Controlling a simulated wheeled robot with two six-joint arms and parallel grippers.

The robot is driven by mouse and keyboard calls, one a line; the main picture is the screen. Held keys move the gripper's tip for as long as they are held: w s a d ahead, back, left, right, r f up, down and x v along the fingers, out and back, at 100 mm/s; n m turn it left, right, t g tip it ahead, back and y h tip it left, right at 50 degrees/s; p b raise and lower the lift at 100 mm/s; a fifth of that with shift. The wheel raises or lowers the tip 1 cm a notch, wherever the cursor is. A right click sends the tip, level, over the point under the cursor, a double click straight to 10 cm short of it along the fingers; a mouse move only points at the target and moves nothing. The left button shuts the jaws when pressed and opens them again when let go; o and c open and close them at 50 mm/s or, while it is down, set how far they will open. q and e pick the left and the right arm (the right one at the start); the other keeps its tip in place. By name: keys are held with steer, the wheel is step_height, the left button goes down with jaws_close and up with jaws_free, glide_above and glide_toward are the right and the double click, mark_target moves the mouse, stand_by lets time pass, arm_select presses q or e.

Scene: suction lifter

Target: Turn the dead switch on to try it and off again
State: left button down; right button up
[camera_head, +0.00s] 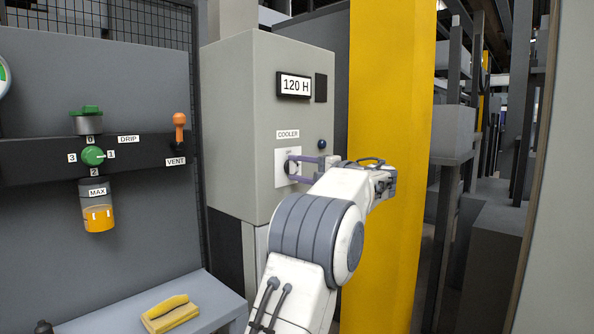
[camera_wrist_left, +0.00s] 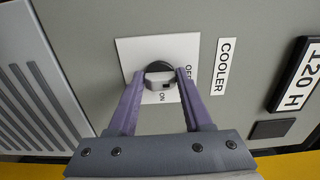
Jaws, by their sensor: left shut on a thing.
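The COOLER switch is a dark rotary knob with a grey grip (camera_wrist_left: 158,80) on a white plate (camera_wrist_left: 128,52), on the front of a grey cabinet. The plate carries OFF and ON marks. My left gripper (camera_wrist_left: 160,76) is shut on the knob, one purple finger on each side of it. In the head view, my left gripper (camera_head: 296,167) reaches the plate from the right and its fingers hide most of the knob. I cannot tell for sure which mark the knob points to. My right gripper is not in view.
The grey cabinet (camera_head: 240,140) has a 120 H display (camera_head: 294,85) and a small dark blue knob (camera_head: 322,144). A yellow column (camera_head: 390,90) stands close at the right.

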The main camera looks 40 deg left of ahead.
arm_select(q)
steer(key=shift+c, duration=1.8)
jaws_free()
steer(key=shift+d, duration=0.15)
steer(key=d, duration=1)
steer(key=shift+s+b, duration=0.3)
steer(key=shift+s, duration=0.1)
steer(key=shift+d, duration=0.15)
